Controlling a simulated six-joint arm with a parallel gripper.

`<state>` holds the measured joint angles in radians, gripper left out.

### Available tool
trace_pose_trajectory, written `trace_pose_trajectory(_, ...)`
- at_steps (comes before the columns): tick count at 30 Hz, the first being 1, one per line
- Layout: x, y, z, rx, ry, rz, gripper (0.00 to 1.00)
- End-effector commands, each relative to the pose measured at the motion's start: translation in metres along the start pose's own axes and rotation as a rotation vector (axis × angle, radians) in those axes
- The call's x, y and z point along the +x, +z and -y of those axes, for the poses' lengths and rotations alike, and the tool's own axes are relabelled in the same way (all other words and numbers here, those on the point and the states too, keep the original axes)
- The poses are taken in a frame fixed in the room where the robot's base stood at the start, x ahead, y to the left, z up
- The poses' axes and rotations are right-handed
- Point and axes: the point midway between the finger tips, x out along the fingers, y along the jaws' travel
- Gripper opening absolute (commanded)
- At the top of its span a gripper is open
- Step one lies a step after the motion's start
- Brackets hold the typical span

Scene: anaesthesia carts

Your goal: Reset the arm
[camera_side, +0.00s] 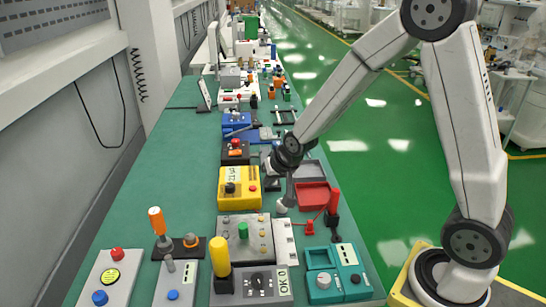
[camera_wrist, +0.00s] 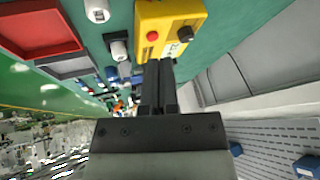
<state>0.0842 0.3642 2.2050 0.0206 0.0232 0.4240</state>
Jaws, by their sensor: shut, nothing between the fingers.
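My gripper (camera_wrist: 159,64) is shut and empty in the wrist view, its two dark fingers together at the edge of a yellow control box (camera_wrist: 168,22). In the side view the arm bends down over the bench, and my gripper (camera_side: 271,183) is small and dark just right of the yellow box (camera_side: 240,202). The box has a black knob, a red button and a pale label. I cannot tell whether the fingertips touch anything.
A red tray (camera_side: 312,197) and a grey tray lie right of the gripper. A grey panel (camera_side: 245,252) with a green button, a yellow-handled box (camera_side: 222,288) and a teal box (camera_side: 340,281) stand in front. Several devices line the bench behind. The bench's left strip (camera_side: 160,190) is clear.

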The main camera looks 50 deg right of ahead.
Motion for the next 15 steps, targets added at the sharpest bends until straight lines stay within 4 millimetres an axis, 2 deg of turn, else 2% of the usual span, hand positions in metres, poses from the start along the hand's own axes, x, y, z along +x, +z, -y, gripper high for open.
trace_pose_trajectory(3,-0.027,0.032,-0.005,-0.133,0.018,0.077,0.0)
trace_pose_trajectory(9,-0.066,0.085,-0.019,-0.346,0.037,0.209,0.0)
trace_pose_trajectory(15,-0.088,0.12,-0.032,-0.483,0.04,0.296,0.0)
